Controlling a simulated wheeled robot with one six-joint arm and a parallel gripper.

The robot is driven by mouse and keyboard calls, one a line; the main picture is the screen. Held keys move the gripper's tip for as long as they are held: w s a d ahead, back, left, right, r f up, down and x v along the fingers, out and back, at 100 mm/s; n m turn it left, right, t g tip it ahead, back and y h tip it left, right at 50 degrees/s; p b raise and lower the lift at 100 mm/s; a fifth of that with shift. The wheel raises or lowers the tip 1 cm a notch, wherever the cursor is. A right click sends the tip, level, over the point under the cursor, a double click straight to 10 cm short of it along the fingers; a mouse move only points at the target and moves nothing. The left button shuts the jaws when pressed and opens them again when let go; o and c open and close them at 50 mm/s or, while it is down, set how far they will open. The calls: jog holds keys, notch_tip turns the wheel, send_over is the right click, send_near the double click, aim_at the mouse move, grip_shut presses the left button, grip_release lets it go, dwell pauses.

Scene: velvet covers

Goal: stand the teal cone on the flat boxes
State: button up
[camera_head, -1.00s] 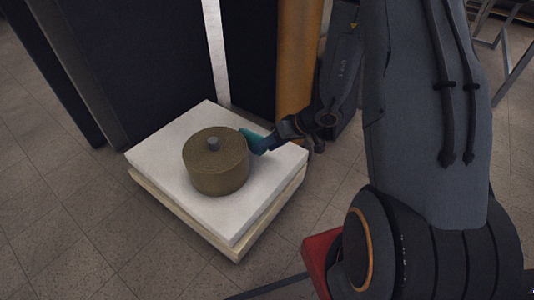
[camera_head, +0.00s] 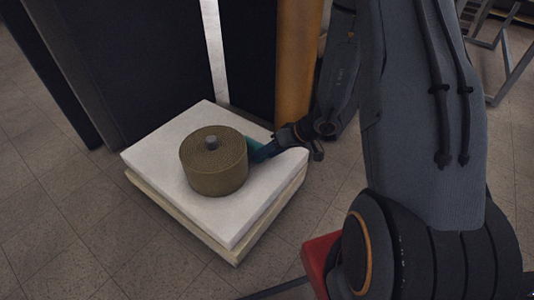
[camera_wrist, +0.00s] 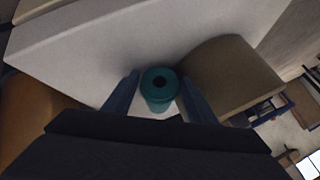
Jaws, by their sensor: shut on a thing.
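The teal cone (camera_wrist: 158,98) is between the two fingers of my gripper (camera_wrist: 160,95) in the wrist view, with a dark hole in its facing end. In the head view the teal cone (camera_head: 254,147) shows only in part, low over the flat boxes (camera_head: 222,225) near their far right edge. My gripper (camera_head: 265,150) is shut on it. The flat boxes are a white slab over a cream one. I cannot tell whether the cone touches the white top.
A brown coiled roll (camera_head: 214,172) with a grey core stands on the white top, close beside the cone. Dark upright panels (camera_head: 130,60) and an orange-brown post (camera_head: 298,60) stand behind the boxes. The white top is bare toward its front and left.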

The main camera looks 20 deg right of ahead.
jog(key=shift+f, duration=0.1)
jog(key=o, duration=0.8)
jog(key=shift+r, duration=0.2)
